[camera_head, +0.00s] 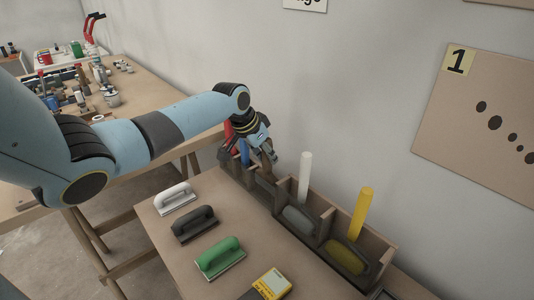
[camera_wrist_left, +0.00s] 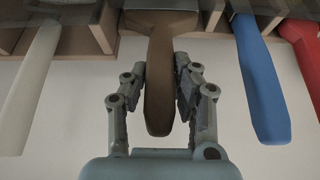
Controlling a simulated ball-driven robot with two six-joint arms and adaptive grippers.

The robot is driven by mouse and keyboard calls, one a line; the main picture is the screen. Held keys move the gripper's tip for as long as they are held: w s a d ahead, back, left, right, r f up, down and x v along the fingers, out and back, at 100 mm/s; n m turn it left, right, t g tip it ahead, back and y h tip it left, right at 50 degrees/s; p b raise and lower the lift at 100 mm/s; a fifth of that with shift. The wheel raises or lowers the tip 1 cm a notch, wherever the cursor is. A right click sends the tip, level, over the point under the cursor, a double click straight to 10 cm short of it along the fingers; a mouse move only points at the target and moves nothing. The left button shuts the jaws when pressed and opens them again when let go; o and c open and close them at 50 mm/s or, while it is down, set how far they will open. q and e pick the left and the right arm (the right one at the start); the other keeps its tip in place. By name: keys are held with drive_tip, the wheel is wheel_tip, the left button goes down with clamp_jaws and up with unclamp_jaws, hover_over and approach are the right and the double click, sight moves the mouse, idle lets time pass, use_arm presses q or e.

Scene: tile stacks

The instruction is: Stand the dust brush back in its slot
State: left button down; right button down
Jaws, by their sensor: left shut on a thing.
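The wooden slotted rack (camera_head: 282,184) stands along the wall side of the table. My left gripper (camera_head: 262,152) is over its slot between the blue and white handles. In the left wrist view my left gripper (camera_wrist_left: 160,85) is shut on the brown handle of the dust brush (camera_wrist_left: 160,108), one finger on each side. The wider head of this brush is at the top edge, between the rack's wooden dividers (camera_wrist_left: 103,28). How deep it sits cannot be told. In the head view the gripper mostly covers this brush. My right gripper is not in view.
A red handle (camera_head: 229,130), blue handle (camera_head: 245,153), white handle (camera_head: 304,178) and yellow handle (camera_head: 360,214) stand up from the rack. White (camera_head: 175,198), black (camera_head: 194,224) and green (camera_head: 220,257) hand floats and a yellow device (camera_head: 272,283) lie in front.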

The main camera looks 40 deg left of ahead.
use_arm(q)
drive_tip(key=shift+f, duration=0.15)
drive_tip(key=c, duration=1)
unclamp_jaws()
drive_tip(key=shift+o, duration=0.2)
drive_tip(key=v, duration=1.2)
